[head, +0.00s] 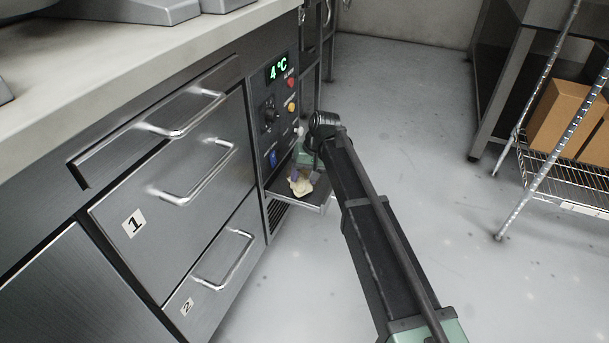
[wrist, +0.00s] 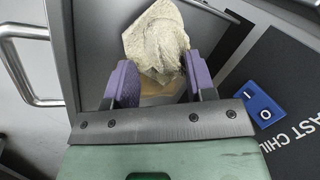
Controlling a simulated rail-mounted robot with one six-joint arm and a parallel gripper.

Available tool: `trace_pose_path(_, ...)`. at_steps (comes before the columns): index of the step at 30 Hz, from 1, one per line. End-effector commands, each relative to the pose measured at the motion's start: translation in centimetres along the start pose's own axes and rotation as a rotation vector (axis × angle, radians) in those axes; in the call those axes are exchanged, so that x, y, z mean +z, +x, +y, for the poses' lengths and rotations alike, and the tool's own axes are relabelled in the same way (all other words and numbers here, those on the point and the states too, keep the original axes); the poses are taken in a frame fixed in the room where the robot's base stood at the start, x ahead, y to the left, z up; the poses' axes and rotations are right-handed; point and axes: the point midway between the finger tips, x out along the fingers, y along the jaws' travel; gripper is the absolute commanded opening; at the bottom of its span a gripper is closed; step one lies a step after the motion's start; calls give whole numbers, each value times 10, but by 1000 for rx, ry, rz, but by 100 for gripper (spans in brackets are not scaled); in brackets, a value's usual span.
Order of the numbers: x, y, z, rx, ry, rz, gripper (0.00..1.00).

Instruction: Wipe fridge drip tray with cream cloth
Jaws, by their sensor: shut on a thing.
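The cream cloth (wrist: 157,42) is bunched between the two purple fingers of my gripper (wrist: 157,84) in the wrist view. In the head view the cloth (head: 300,184) hangs below my gripper (head: 306,172) and appears over the drip tray. The fridge drip tray (head: 314,199) is a shallow grey metal tray sticking out from the fridge front below the control panel. In the wrist view the tray (wrist: 95,22) lies behind the cloth. I cannot tell whether the cloth touches the tray. The cloth and my gripper hide part of the tray.
The control panel (head: 270,115) with a 4 °C display stands just above the tray. Drawers with bar handles (head: 197,180) lie to the left. A wire shelf (head: 565,180) with cardboard boxes (head: 560,117) stands at the right. The floor between is clear.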

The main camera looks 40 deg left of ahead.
Motion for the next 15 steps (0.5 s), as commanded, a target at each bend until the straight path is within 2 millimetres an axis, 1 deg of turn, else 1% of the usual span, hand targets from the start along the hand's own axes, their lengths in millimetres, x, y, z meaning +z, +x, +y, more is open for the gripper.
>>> trace_pose_path(15, 0, 11, 4, 0, 0, 0, 23)
